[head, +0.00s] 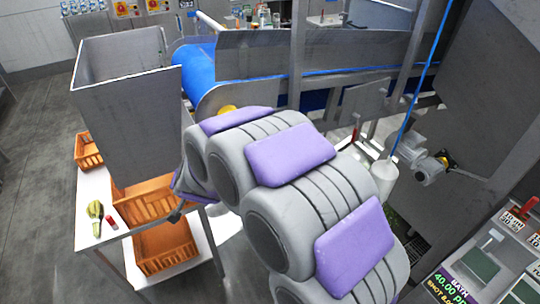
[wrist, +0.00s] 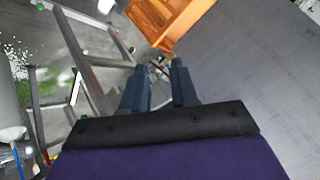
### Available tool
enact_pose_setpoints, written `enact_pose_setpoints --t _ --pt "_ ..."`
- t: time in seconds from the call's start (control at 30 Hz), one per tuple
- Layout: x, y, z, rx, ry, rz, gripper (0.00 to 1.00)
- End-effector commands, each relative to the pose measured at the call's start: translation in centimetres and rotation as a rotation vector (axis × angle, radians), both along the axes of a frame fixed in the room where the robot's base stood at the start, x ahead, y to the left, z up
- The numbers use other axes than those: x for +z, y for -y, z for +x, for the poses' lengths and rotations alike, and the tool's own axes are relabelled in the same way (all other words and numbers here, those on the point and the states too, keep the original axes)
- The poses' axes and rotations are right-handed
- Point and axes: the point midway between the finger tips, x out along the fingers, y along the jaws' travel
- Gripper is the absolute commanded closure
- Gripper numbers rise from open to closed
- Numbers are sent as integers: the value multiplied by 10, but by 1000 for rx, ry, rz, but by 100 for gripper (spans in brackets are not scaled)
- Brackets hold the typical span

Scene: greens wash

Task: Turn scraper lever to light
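I cannot pick out the scraper lever for certain. A yellow rounded part (head: 227,109) shows just above my arm, beside the end of the blue belt (head: 195,72); I cannot tell if it belongs to the lever. No light marking is readable. My gripper (wrist: 158,78) shows in the wrist view with its two dark fingers apart and nothing visible between them. In the head view my arm hides most of it, low at the left of the arm. The conveyor's lower side is partly hidden behind the arm.
A grey metal hopper (head: 128,100) stands left of the belt. Orange crates (head: 165,248) sit on and under a white-topped table (head: 90,185); an orange crate (wrist: 182,22) also shows in the wrist view. A motor (head: 428,165) juts out at right. Floor at far left is clear.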

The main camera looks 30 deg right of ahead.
Motion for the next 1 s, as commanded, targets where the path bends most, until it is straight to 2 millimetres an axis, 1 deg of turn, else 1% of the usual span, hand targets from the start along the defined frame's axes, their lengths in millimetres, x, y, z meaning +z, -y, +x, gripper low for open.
enact_pose_setpoints --t 0.03,0.1,0.17,0.2,0.27,0.3,0.33,0.4,0.5,0.63,0.7,0.8,0.9,1.0 --pt "-16 5 15 -65 26 -13 72" --pt "-29 18 35 -167 82 -42 72" --pt "-40 30 48 -252 128 -74 72" --pt "-48 40 55 -310 158 -103 72" --pt "-58 55 61 -394 203 -150 72" --pt "-67 67 63 -449 231 -190 72" --pt "-71 76 64 -490 255 -221 72" --pt "-83 96 61 -580 303 -302 72" --pt "-92 122 50 -691 373 -428 72" --pt "-95 147 32 -794 456 -579 72" --pt "-95 155 23 -829 488 -642 72" --pt "-94 163 14 -860 520 -706 72" --pt "-91 167 10 -877 537 -738 72" --pt "-91 171 12 -881 543 -745 72"
